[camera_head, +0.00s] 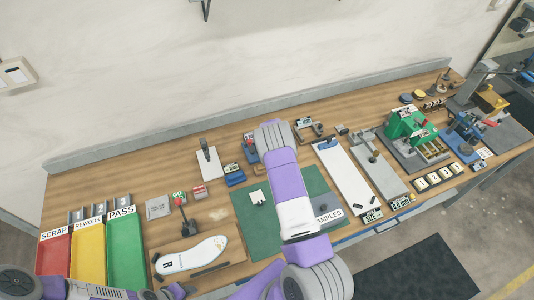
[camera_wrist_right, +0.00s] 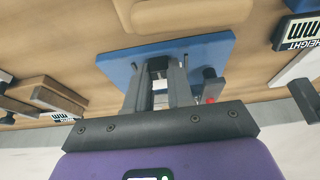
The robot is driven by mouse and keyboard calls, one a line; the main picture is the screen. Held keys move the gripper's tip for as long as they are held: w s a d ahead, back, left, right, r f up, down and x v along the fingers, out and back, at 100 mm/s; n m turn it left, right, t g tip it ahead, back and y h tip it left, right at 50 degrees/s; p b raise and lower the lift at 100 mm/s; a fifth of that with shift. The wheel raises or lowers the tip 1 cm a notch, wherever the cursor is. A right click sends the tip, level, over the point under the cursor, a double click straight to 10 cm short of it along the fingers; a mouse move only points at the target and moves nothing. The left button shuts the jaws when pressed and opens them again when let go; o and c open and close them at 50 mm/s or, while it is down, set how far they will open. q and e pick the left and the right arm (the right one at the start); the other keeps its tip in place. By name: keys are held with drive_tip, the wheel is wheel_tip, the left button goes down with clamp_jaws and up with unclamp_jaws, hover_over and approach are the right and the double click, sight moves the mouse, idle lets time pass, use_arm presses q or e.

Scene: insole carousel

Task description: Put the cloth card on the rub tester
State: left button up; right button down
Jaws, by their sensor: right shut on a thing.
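My right arm reaches across the bench in the head view, and its wrist hides its fingertips there. In the right wrist view my right gripper (camera_wrist_right: 161,68) is shut on a small dark block (camera_wrist_right: 158,64) above a blue plate (camera_wrist_right: 206,48). A blue-and-grey device (camera_head: 250,149) shows partly beside my wrist in the head view. A small white card with a dark spot (camera_head: 257,198) lies on the green mat (camera_head: 245,226); I cannot tell whether it is the cloth card. I cannot tell for sure which device is the rub tester. My left gripper is not in view.
Red, yellow and green bins (camera_head: 126,250) stand at the left, near a white insole (camera_head: 190,255). A white board (camera_head: 346,178), a grey plate and a green press (camera_head: 408,122) stand right of my arm. In the wrist view, a height label (camera_wrist_right: 300,34) is at the right.

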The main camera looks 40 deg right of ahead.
drive_tip(key=shift+w+r, duration=0.1)
drive_tip(key=shift+r, duration=0.05)
drive_tip(key=shift+f, duration=0.2)
drive_tip(key=c, duration=1)
unclamp_jaws()
